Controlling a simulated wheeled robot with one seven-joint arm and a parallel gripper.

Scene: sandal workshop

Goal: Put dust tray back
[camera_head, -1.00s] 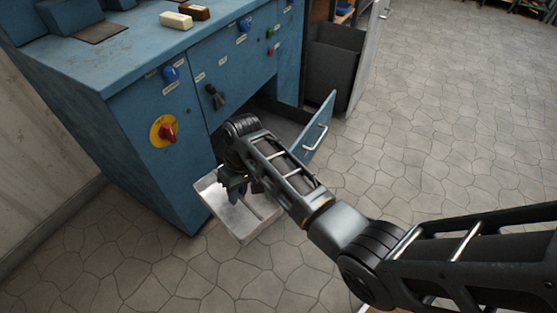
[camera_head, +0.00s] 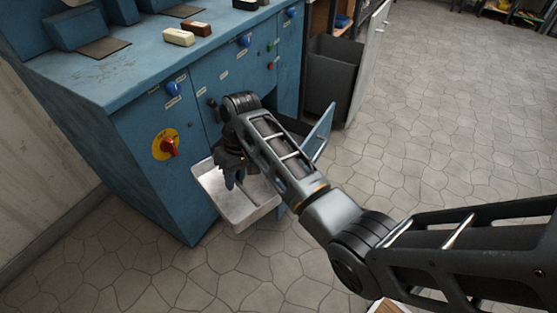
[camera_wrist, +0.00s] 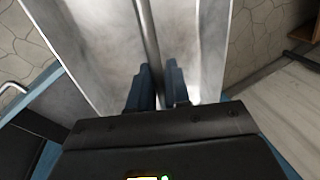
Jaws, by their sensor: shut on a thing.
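The dust tray (camera_head: 216,187) is a shallow pale metal tray with raised walls and a bar along its middle. It is off the floor in front of the blue machine, slightly tilted. My gripper (camera_head: 235,183) is over the tray, its fingers shut on the tray's bar. The wrist view shows the blue fingertips (camera_wrist: 158,75) on either side of the bar (camera_wrist: 148,35), with the tray floor (camera_wrist: 90,40) below. The machine's low compartment is partly hidden behind my arm. Its blue door (camera_head: 318,135) stands open to the right of the tray.
The blue machine (camera_head: 160,205) has knobs and a red switch (camera_head: 169,146) on its front. Brushes or blocks (camera_head: 179,37) lie on its top. A dark bin (camera_head: 333,75) stands to the right. The stone floor (camera_head: 440,120) is clear on the right.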

